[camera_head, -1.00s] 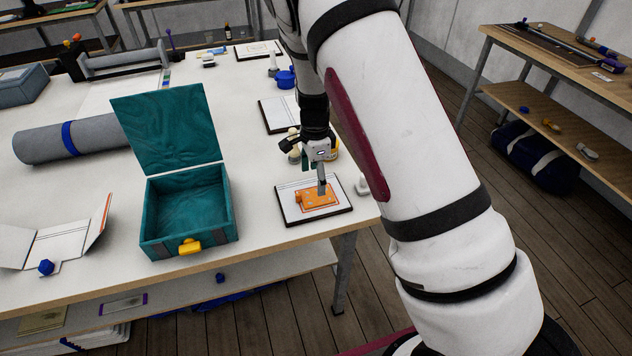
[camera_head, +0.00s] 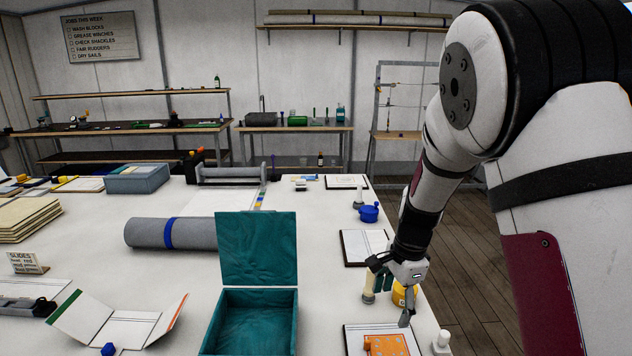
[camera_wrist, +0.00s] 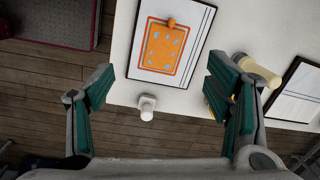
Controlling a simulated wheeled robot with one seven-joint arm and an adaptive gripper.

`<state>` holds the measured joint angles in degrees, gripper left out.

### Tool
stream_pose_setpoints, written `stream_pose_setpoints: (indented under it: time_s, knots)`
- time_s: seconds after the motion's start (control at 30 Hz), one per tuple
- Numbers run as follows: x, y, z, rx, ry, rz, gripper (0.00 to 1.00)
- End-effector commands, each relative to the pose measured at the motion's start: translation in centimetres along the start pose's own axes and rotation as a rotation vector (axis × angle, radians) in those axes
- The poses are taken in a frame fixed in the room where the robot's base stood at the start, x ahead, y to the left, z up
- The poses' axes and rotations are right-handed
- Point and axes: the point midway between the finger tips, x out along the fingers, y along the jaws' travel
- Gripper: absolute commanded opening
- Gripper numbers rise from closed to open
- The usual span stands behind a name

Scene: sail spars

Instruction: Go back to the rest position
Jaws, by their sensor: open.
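My gripper (camera_head: 393,300) is above the right edge of the white table in the head view. In the wrist view my gripper (camera_wrist: 165,100) has its two green-padded fingers wide apart, with nothing between them. An orange plate (camera_head: 388,345) lies on a white board with a dark edge, below my gripper. The orange plate (camera_wrist: 161,46) also shows in the wrist view, flat on the board, beyond my fingertips and apart from them.
An open teal box (camera_head: 258,250) stands on the table (camera_head: 330,215), left of my gripper. A grey roll (camera_head: 195,233) lies behind it. A yellow tub (camera_head: 404,293), a white bottle (camera_head: 441,343) and a blue pot (camera_head: 369,213) stand near the right edge. Floor to the right is clear.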

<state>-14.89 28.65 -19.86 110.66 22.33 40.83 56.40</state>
Motion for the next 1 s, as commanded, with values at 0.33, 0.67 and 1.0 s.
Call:
stream_pose_setpoints:
  time_s: [0.33,0.67,1.0]
  knots:
    - [-12.6,5.9,3.0,-0.427,-0.005,-0.147,0.73]
    - [-20.2,14.1,5.4,-0.847,0.125,-0.241,0.73]
    - [-23.3,22.4,6.7,-1.218,0.346,-0.238,0.73]
